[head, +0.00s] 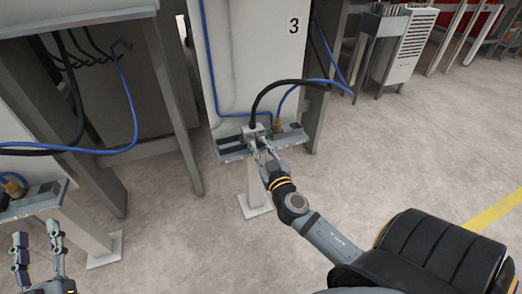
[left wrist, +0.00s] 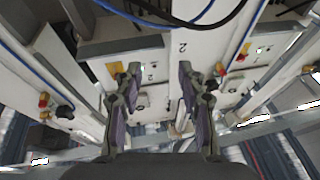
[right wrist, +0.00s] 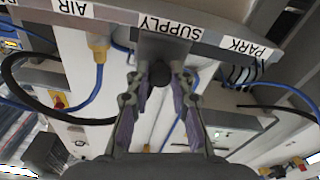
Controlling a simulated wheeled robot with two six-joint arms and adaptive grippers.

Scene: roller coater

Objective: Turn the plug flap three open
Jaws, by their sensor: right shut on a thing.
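The machine panel marked 3 (head: 262,60) has a shelf (head: 232,154) at its foot with a grey socket block (head: 254,130), where a black cable comes in. My right gripper (head: 264,152) is at the front of this block. In the right wrist view, its fingers (right wrist: 160,84) are on both sides of a dark round knob (right wrist: 160,73) on a grey flap (right wrist: 165,47), below the SUPPLY label, and are shut on it. The flap's exact angle is hard to tell. My left gripper (head: 38,262) is open and empty at the lower left, away from panel three.
AIR (right wrist: 72,7) and PARK (right wrist: 245,47) labels flank the flap, with a brass fitting (right wrist: 98,45) and blue hose on the AIR side. A neighbouring shelf (head: 35,200) stands near my left gripper. The floor (head: 400,160) to the right is clear.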

